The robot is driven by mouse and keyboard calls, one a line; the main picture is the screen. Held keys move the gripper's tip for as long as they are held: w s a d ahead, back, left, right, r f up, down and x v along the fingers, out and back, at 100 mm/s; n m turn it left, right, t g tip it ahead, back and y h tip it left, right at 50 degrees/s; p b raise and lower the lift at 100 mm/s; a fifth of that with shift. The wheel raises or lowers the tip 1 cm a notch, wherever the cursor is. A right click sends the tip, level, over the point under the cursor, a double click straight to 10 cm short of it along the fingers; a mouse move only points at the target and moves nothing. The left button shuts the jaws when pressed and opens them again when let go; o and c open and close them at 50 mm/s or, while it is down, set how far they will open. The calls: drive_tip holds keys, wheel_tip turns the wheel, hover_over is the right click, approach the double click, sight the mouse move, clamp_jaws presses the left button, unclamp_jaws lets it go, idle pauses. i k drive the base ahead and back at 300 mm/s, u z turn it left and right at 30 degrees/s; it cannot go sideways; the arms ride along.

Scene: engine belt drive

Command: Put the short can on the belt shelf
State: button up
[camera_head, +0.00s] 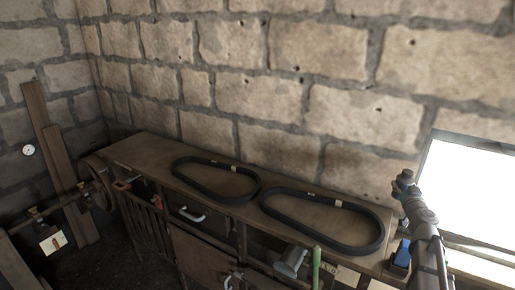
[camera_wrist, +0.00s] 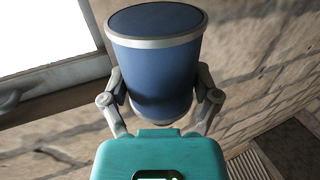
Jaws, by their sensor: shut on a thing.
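A blue can (camera_wrist: 155,68) with a silver rim and a dark top fills the middle of the wrist view. My gripper (camera_wrist: 160,98) is shut on it, with one grey finger on each side. The can is held clear of any surface in that view, with its round top towards the upper edge. In the head view my arm is at the right, by the window. A small blue thing (camera_head: 402,254) shows beside it; I cannot tell whether it is the can. The long wooden shelf top (camera_head: 135,149) carries two black belt loops, the left (camera_head: 215,194) and the right (camera_head: 320,245).
A stone block wall stands behind the shelf, with a bright window (camera_head: 475,185) at the right. A grey cylinder (camera_head: 291,261) and a green upright thing (camera_head: 316,267) are in front of the shelf. Bare wood shows inside the belt loops and at the shelf's left end.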

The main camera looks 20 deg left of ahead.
sight(127, 160)
drive_tip(key=u, duration=0.35)
drive_tip(key=i, duration=0.2)
drive_tip(key=u, duration=2.2)
drive_tip(key=i, duration=1.95)
drive_tip(key=z, duration=0.25)
